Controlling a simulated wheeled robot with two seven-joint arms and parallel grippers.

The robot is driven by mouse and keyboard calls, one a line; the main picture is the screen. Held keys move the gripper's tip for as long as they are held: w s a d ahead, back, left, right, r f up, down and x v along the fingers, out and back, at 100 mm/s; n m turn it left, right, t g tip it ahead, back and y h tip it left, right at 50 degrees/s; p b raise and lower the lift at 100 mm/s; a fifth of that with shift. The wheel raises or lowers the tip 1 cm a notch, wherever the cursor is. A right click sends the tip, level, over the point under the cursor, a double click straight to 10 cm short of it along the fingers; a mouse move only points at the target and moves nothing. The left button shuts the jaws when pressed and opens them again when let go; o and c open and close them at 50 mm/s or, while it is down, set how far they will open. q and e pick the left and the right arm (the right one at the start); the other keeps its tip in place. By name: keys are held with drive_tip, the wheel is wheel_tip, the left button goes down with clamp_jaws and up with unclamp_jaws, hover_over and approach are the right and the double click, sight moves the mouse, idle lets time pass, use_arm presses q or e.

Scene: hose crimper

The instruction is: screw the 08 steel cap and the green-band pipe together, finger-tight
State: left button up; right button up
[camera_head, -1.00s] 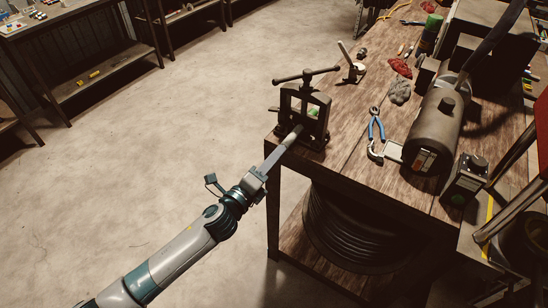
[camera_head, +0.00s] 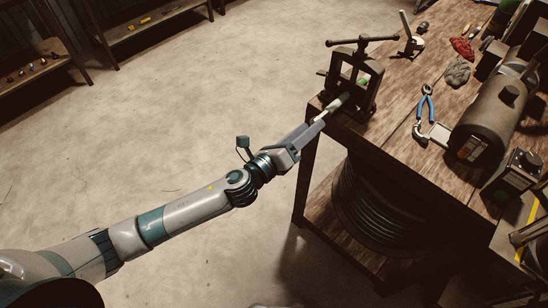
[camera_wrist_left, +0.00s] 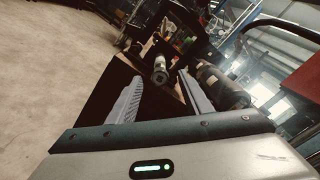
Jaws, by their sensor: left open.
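A dark screw vise (camera_head: 352,82) with a T-handle stands at the bench corner. A pale metal cylinder (camera_head: 343,98) sticks out of its near side; in the left wrist view it is a round steel end (camera_wrist_left: 160,66). I cannot read a marking, so cap and pipe cannot be told apart. A small green patch (camera_head: 364,80) shows inside the vise frame; I cannot tell whether it is the pipe's band. My left gripper (camera_head: 323,115) points at the cylinder from the front left. In the wrist view its fingers (camera_wrist_left: 161,78) are spread, with the steel end centred beyond their gap.
Blue-handled pliers (camera_head: 425,105), a grey rag (camera_head: 457,71) and a red rag (camera_head: 463,48) lie on the wooden bench (camera_head: 398,120). A dark cylindrical machine (camera_head: 490,120) stands to the right. A coiled black hose (camera_head: 385,210) is below.

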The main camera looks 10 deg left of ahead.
use_arm(q)
drive_tip(key=b+v, duration=0.3)
drive_tip(key=v, duration=1)
drive_tip(key=shift+s, duration=0.2)
drive_tip(key=shift+a, duration=0.15)
